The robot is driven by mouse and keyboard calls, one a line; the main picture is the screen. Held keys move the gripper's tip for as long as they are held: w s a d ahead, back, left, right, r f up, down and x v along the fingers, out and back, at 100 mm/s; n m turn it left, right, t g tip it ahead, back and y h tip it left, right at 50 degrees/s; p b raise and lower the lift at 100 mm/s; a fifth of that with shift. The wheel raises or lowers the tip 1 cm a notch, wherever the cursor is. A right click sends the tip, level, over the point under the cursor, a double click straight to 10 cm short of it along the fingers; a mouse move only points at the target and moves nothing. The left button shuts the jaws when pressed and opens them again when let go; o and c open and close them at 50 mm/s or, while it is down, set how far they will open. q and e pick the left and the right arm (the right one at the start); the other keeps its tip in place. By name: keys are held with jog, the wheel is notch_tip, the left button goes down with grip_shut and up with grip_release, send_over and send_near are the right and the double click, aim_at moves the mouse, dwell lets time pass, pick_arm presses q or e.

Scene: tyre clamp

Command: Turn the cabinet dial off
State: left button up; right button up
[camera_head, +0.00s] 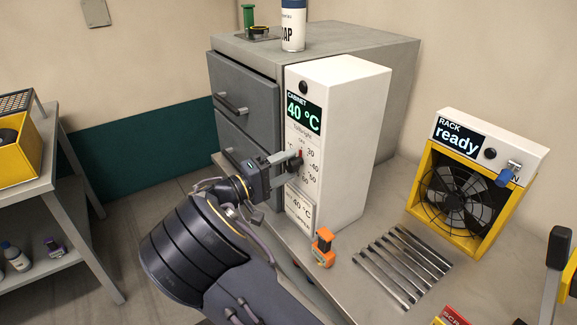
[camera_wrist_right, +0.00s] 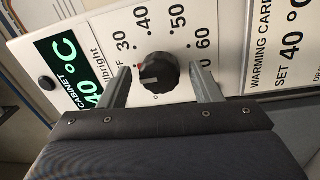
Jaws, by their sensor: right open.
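The white cabinet control box (camera_head: 345,110) stands against the grey drawer unit; its green display (camera_head: 303,112) reads 40 °C. The black dial (camera_wrist_right: 158,72) sits on its front face, ringed by numbers from 30 to 60. A pale line on the dial points left in the wrist view, toward a label ending in F that the left finger partly hides. A small red mark shows beside the dial. My right gripper (camera_wrist_right: 160,82) is open, one finger on each side of the dial, with gaps visible. It also shows in the head view (camera_head: 291,163), covering most of the dial. My left gripper is out of view.
A card (camera_head: 299,212) reading 40 °C is below the dial. An orange object (camera_head: 323,247) stands near the box's foot, beside a metal slatted rack (camera_head: 402,265). A yellow fan unit (camera_head: 427,185) marked "ready" stands right. A can (camera_head: 293,28) is on the drawer unit.

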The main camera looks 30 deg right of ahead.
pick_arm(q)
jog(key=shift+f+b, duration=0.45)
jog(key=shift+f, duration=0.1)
pick_arm(e)
jog(key=a, duration=0.6)
jog(key=shift+s+a+f, duration=0.2)
jog(key=shift+a+f, duration=0.1)
jog(key=shift+a, duration=0.05)
